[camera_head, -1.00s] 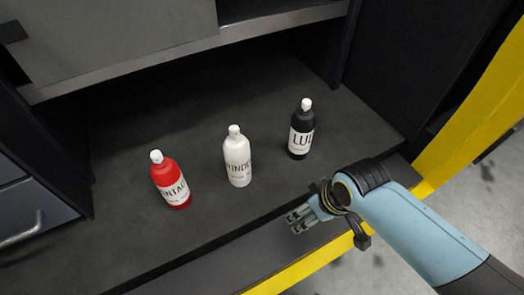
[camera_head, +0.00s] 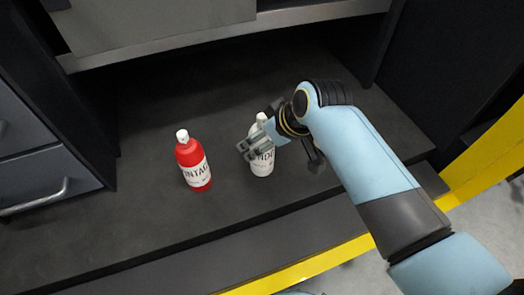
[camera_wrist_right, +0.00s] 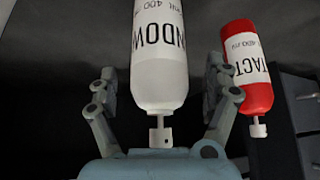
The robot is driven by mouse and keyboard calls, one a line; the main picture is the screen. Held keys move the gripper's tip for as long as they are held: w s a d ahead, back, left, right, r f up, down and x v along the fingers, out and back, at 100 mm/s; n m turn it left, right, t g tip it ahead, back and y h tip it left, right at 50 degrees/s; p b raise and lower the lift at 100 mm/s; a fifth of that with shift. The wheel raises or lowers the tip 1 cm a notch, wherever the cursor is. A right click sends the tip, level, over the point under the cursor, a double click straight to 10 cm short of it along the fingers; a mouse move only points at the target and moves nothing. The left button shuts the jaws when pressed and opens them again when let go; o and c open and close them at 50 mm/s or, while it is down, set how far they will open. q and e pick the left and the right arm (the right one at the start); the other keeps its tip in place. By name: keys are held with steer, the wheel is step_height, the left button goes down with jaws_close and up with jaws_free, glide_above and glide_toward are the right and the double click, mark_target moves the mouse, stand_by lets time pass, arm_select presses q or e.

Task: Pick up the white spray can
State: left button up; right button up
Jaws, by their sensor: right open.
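The white spray can (camera_head: 262,166) stands upright on the dark shelf in the head view, with its upper part partly covered by my right gripper. My right gripper (camera_head: 251,149) is at the can, reaching in from the right. In the right wrist view the white can (camera_wrist_right: 159,60) appears upside down, between the two spread fingers of my right gripper (camera_wrist_right: 160,95). The fingers are open, with visible gaps to the can on both sides. My left gripper is not in view.
A red can (camera_head: 195,166) stands to the left of the white one; it also shows in the right wrist view (camera_wrist_right: 252,90), close beside one finger. A metal-edged upper shelf (camera_head: 225,38) runs behind. The shelf's left part is clear. Drawers (camera_head: 40,180) stand at the left.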

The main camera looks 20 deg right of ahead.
steer(key=shift+x, duration=1)
steer(key=shift+c, duration=0.4)
steer(key=c, duration=1.3)
steer(key=shift+c, duration=0.9)
steer(key=shift+r, duration=0.15)
